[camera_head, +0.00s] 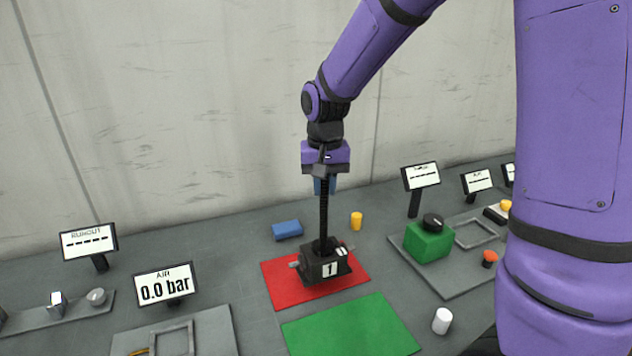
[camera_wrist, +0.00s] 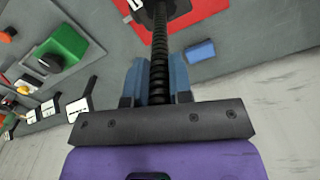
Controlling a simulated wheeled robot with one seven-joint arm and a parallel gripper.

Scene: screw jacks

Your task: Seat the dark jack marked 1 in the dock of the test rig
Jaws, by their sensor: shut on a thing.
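The dark jack marked 1 (camera_head: 325,266) stands upright on the red mat (camera_head: 286,296), its black threaded screw rising from the housing. My gripper (camera_head: 325,184) is shut on the upper part of that screw, above the housing. In the wrist view the screw (camera_wrist: 159,50) runs between the blue fingers of my gripper (camera_wrist: 160,85). The jack's housing is mostly cut off at the top of the wrist view. I cannot tell which is the test rig's.
A green mat (camera_head: 352,328) lies empty in front of the red one. A blue block (camera_head: 287,230), a yellow cylinder (camera_head: 356,221) and a white cylinder (camera_head: 442,320) stand nearby. A green box with a black knob (camera_head: 429,243) is at right. The AIR display (camera_head: 165,286) reads 0.0 bar.

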